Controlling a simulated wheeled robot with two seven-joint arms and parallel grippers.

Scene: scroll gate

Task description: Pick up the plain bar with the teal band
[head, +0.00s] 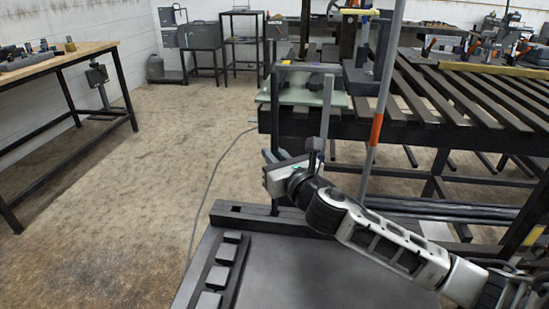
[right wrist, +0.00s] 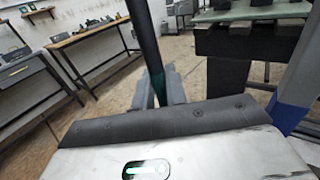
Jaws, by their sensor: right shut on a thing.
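The plain dark bar with the teal band (right wrist: 145,40) stands roughly upright in the right wrist view, its teal part low down between my fingers. In the head view the bar (head: 273,105) rises above my right gripper (head: 270,157). The right gripper also shows in the right wrist view (right wrist: 158,90), with a finger on each side of the bar, shut on it around the band. The bar's lower end is partly hidden; I cannot tell whether it rests in the dark block (head: 225,219) below. My left gripper is not in view.
A grey bar (head: 326,110) stands just right of the gripper; a blue-banded bar (right wrist: 288,115) shows in the right wrist view. A tall pole with an orange band (head: 376,130) stands farther right. A slatted dark table (head: 440,95) is behind. Open floor (head: 150,170) lies left.

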